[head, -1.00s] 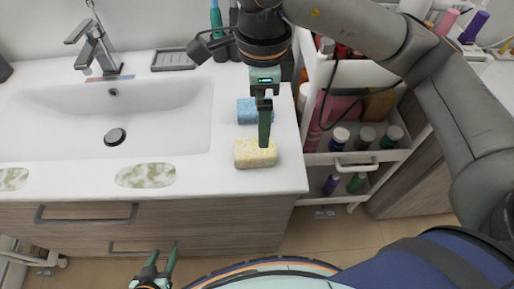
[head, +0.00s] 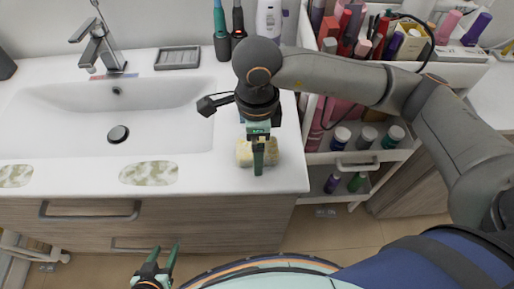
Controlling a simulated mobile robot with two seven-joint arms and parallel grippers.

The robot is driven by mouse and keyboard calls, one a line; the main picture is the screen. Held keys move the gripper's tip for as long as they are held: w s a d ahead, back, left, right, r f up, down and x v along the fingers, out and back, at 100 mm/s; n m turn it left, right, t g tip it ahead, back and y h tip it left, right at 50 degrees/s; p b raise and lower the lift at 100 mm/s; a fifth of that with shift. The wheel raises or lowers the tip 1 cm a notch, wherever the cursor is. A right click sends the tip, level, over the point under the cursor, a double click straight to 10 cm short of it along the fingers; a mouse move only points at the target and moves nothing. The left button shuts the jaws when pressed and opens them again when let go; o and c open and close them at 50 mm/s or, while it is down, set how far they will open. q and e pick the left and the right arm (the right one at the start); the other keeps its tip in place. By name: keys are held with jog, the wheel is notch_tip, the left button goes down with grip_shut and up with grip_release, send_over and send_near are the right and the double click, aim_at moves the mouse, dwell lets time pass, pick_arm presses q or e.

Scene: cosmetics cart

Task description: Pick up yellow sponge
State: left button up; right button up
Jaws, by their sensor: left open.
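The yellow sponge (head: 244,155) lies on the white counter to the right of the sink, near the front edge. My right gripper (head: 258,170) points down at it and covers its middle. Its fingers are seen edge-on, one behind the other, so their gap is hidden. I cannot tell whether they touch the sponge. The sponge shows on both sides of the fingers. My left gripper (head: 163,251) is low in the picture, in front of the cabinet, with its fingers apart and empty.
The sink (head: 60,125) is to the left. Bottles (head: 269,18) stand behind my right arm. A white cart (head: 345,158) with cosmetics stands right of the counter. Green-white oval patches (head: 148,173) lie along the front edge. My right arm mostly hides the blue sponge.

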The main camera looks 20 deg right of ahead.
jog(key=shift+c, duration=0.4)
jog(key=c, duration=1.3)
jog(key=shift+r, duration=0.1)
jog(key=shift+r, duration=0.55)
jog(key=s+a+r, duration=0.3)
jog(key=r, duration=0.1)
jog(key=s+a+r, duration=0.3)
jog(key=s+a+r+b, duration=0.1)
jog(key=s+a+r, duration=0.2)
jog(key=a+r, duration=0.1)
jog(key=shift+s+a+r, duration=0.1)
jog(key=shift+s+r, duration=0.2)
jog(key=shift+r, duration=0.05)
